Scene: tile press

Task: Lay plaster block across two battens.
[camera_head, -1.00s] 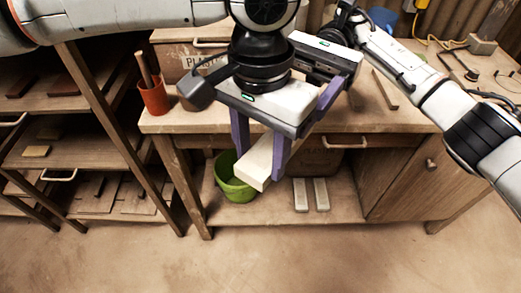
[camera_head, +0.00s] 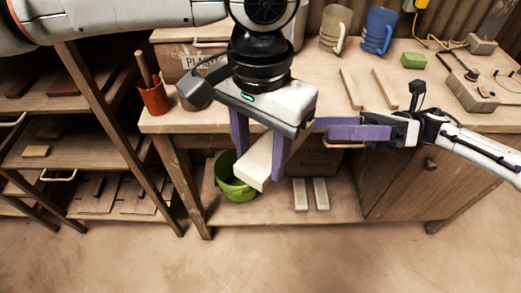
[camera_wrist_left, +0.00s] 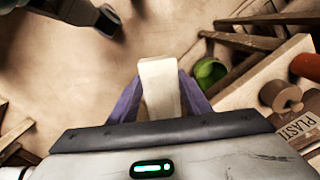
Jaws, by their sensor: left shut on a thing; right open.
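The cream plaster block (camera_head: 257,165) is held in front of the workbench, tilted, with its near end lower in the picture. My left gripper (camera_head: 260,154) is shut on it, purple fingers on either side. The left wrist view shows the block (camera_wrist_left: 160,88) between the fingers, its far end sticking out beyond them. Two thin wooden battens, the left one (camera_head: 351,88) and the right one (camera_head: 385,87), lie apart on the bench top, slightly slanted. My right gripper (camera_head: 335,129) is open and empty by the bench's front edge, fingers pointing left, just right of my left gripper.
Mugs (camera_head: 379,31), a green block (camera_head: 413,60) and a grey device (camera_head: 473,91) stand behind and right of the battens. An orange pot (camera_head: 154,98) is on the bench's left. A green bucket (camera_head: 233,185) and two pale bars (camera_head: 310,194) are on the lower shelf.

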